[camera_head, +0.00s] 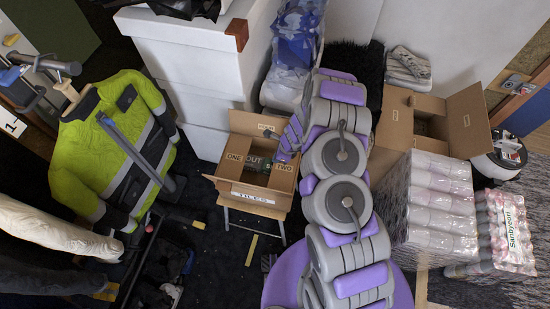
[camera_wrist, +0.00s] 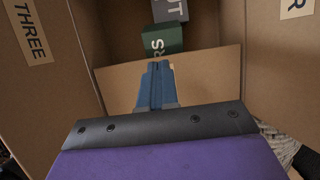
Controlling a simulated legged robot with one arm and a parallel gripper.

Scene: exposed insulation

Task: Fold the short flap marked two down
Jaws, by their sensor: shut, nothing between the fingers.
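An open cardboard box (camera_head: 262,203) stands on a small stand in the middle of the head view. Its short flap marked two (camera_head: 283,169) is on the right side, beside my gripper (camera_head: 283,156). In the wrist view, a plain brown panel (camera_wrist: 210,82), likely this flap, lies under the shut blue fingers of my gripper (camera_wrist: 155,70). Its exact angle and any contact are unclear. Flap one (camera_head: 236,157) is on the left. Flap three (camera_wrist: 32,33) and a flap with a label ending in R (camera_wrist: 296,8) stand at either side.
A green item (camera_wrist: 168,40) and a grey item (camera_wrist: 170,10) sit inside the box. White boxes (camera_head: 190,50) stand behind it. Another open carton (camera_head: 398,125) and wrapped packs (camera_head: 430,200) are at right. A hi-vis jacket (camera_head: 115,150) hangs at left.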

